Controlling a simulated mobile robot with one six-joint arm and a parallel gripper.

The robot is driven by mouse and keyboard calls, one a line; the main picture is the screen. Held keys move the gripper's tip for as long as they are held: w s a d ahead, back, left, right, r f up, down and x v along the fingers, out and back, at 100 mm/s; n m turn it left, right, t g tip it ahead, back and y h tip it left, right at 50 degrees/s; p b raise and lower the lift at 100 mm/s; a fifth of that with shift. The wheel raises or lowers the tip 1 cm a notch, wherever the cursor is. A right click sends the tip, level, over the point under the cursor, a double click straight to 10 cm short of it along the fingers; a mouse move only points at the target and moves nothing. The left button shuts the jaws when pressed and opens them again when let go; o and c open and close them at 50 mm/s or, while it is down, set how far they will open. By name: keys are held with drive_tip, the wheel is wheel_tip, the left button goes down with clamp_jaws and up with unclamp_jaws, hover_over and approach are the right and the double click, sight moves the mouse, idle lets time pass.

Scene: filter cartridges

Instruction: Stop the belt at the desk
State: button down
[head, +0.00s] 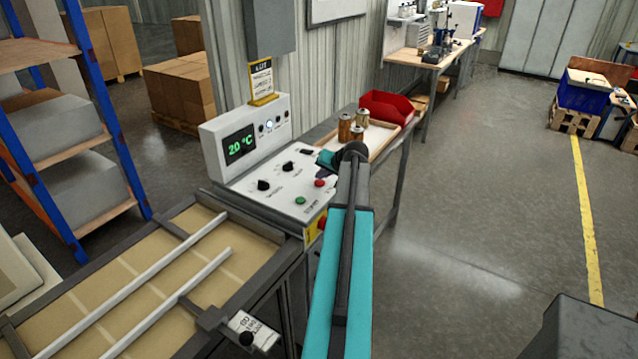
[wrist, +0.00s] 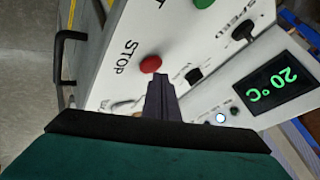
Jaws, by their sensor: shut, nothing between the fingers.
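The control desk (head: 245,180) has a sloped white panel with black knobs, a green button (head: 300,200) and a red button (head: 319,183). In the wrist view the red button (wrist: 150,64) sits beside the word STOP, and the green button (wrist: 203,3) is cut by the top edge. My gripper (head: 326,160) is over the right part of the desk. In the wrist view its shut, empty fingers (wrist: 162,78) point at the panel just beside the red button; I cannot tell whether they touch the panel. The tan belt (head: 130,275) lies at the lower left.
The desk's display (head: 240,145) reads 20 °C. A sign (head: 261,80) stands on the desk. A blue shelf rack (head: 105,130) is at left.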

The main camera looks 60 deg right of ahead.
sight(322, 184)
drive_tip(key=shift+r, duration=0.35)
drive_tip(key=shift+r+p, duration=1.1)
drive_tip(key=shift+r, duration=1.25)
